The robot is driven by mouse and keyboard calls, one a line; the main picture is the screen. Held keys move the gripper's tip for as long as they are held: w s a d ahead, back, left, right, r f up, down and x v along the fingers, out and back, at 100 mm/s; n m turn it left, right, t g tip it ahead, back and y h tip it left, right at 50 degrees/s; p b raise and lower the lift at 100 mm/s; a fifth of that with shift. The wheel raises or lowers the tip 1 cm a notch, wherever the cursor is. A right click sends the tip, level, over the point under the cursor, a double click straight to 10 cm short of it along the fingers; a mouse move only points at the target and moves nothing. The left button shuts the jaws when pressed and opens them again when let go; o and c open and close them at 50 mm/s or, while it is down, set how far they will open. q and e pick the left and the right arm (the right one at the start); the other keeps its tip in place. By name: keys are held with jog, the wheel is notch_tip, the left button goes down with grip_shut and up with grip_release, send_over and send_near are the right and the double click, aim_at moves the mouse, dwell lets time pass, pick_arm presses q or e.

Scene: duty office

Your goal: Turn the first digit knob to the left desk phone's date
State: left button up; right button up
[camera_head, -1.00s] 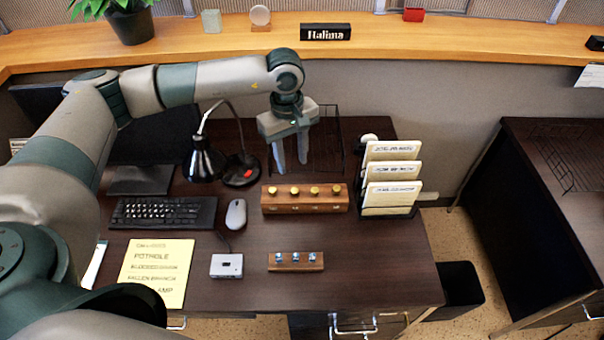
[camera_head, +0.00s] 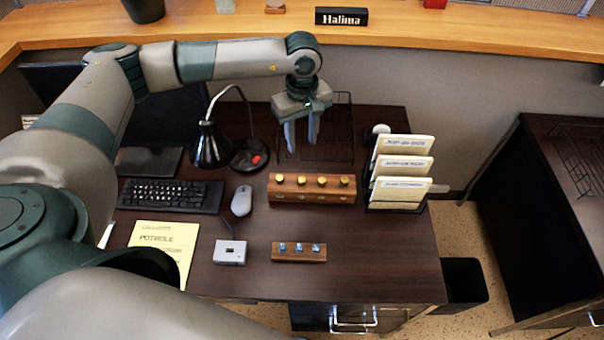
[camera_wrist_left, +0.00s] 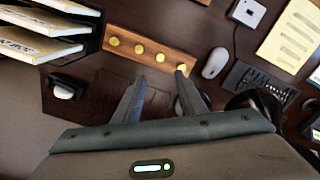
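A wooden block with a row of several gold knobs (camera_head: 340,197) lies on the dark desk; it also shows in the left wrist view (camera_wrist_left: 120,30). Its leftmost gold knob in the head view (camera_head: 279,178) is the one near the mouse, at the right end in the wrist view (camera_wrist_left: 181,69). My left gripper (camera_head: 301,146) is open and empty, fingers pointing down, above the desk behind the block. In the wrist view one fingertip (camera_wrist_left: 182,74) overlaps that end knob; I cannot tell whether they touch. I make out no desk phone. My right gripper is not in view.
A smaller wooden block with blue-topped pieces (camera_head: 284,256) and a grey box (camera_head: 229,252) lie in front. A mouse (camera_head: 241,201), keyboard (camera_head: 170,196), black lamp (camera_head: 211,148) and yellow sheet (camera_head: 165,245) are left. A file rack with cards (camera_head: 403,165) stands right.

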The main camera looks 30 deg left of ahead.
aim_at(302, 179)
pick_arm(q)
notch_tip(302, 179, down, 15)
jog(key=p, duration=0.5)
jog(key=shift+s+r+p, duration=0.1)
jog(key=shift+r+p, duration=0.1)
jog(key=shift+p, duration=0.1)
jog(key=shift+f, duration=0.6)
jog(key=shift+c, duration=0.4)
grip_shut()
